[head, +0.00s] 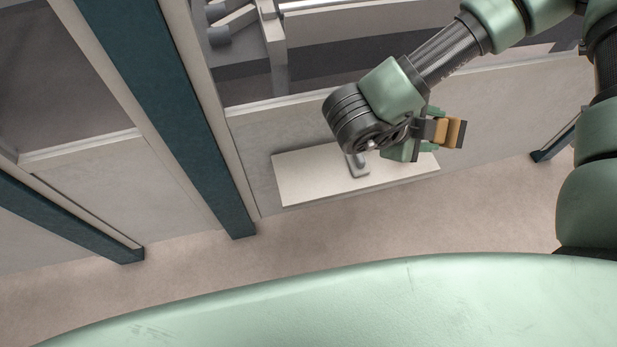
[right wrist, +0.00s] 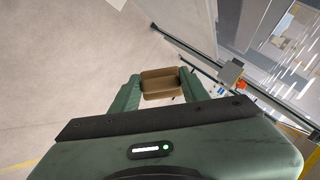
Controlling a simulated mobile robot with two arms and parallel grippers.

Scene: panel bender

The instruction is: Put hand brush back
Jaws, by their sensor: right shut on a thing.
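My right gripper (head: 422,135) is shut on the hand brush (head: 450,133), a tan block with a darker part beside it. In the right wrist view the brush (right wrist: 160,83) shows as a brown block between the two green fingers of the gripper (right wrist: 159,90). A pale flat panel (head: 305,178) lies below the right wrist, with a small grey upright fitting (head: 358,165) on it. The wrist and gripper hide part of this panel. The brush appears above and beyond its right end; I cannot tell the height. My left gripper is not in view.
Dark teal posts (head: 175,120) of the machine frame stand at the left, and another post foot (head: 545,150) is at the right. Grey machine panels (head: 500,110) stand behind the arm. The floor (head: 330,225) in front is bare.

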